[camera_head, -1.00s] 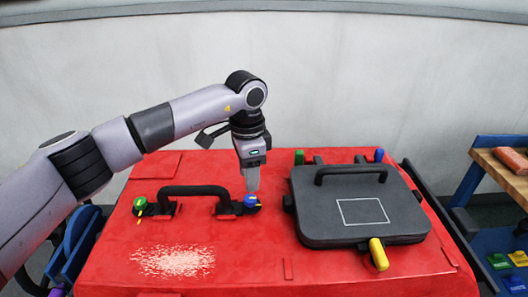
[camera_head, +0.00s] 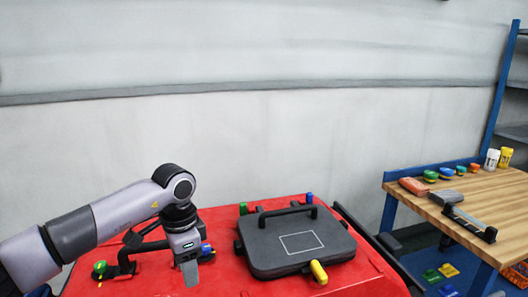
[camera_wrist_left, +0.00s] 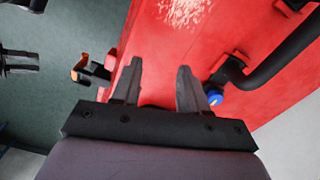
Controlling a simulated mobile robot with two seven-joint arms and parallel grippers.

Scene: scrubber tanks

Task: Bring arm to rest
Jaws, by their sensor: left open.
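My left arm comes in from the left in the head view, and its gripper (camera_head: 190,272) points down over the red tank top (camera_head: 222,284). In the left wrist view the two fingers (camera_wrist_left: 158,85) are apart with nothing between them. A black handle (camera_head: 150,243) with a green knob (camera_head: 99,268) and a blue knob (camera_head: 206,249) is beside the gripper, partly hidden by my arm. In the left wrist view the blue knob (camera_wrist_left: 215,97) lies just right of the fingers. My right gripper is not in view.
A dark grey lid (camera_head: 298,243) with a handle and a yellow latch (camera_head: 319,272) lies on the tank to the right. A wooden workbench (camera_head: 485,205) with several small items stands further right. The wall behind is bare.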

